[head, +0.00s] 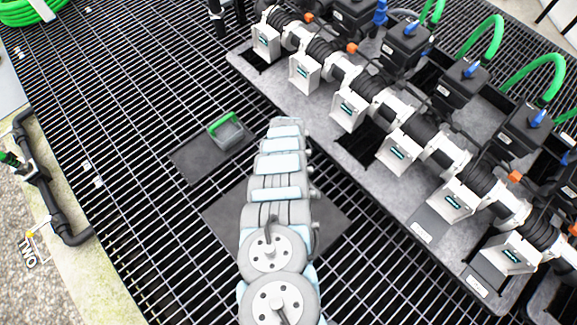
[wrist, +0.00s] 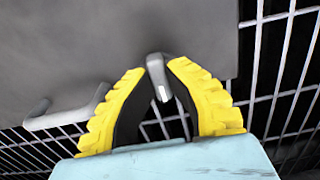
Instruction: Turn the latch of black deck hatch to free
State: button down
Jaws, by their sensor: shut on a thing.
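In the wrist view, the dark grey hatch (wrist: 100,40) fills the upper left, with its edge lying over the grating. A small grey latch (wrist: 158,72) stands at the hatch's lower edge, a paler end face towards me. My gripper (wrist: 155,78), with yellow ribbed fingers and black inner pads, is shut on this latch, one finger on each side. A rounded grey bar (wrist: 68,114) shows left of the fingers. In the head view, a dark square plate (head: 225,214) lies partly hidden under my arm; my fingers and the latch are not visible there.
A second dark plate (head: 193,163) carries a small grey box with a green handle (head: 224,126). Black grating (head: 110,150) spreads around. A manifold of white blocks, black valves and green hoses (head: 400,150) runs along the right. Black piping (head: 48,190) lies at the left.

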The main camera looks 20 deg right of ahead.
dwell(0.3)
jog(key=c, duration=1.1)
grip_release()
jog(key=shift+o, duration=0.2)
jog(key=shift+r, duration=0.15)
jog(key=shift+w+d+r, duration=0.1)
jog(key=shift+d+r, duration=0.05)
jog(key=shift+r, duration=0.55)
jog(key=shift+a+r, duration=0.2)
jog(key=shift+r, duration=0.6)
notch_tip(320, 180, up, 9)
jog(key=shift+f, duration=0.1)
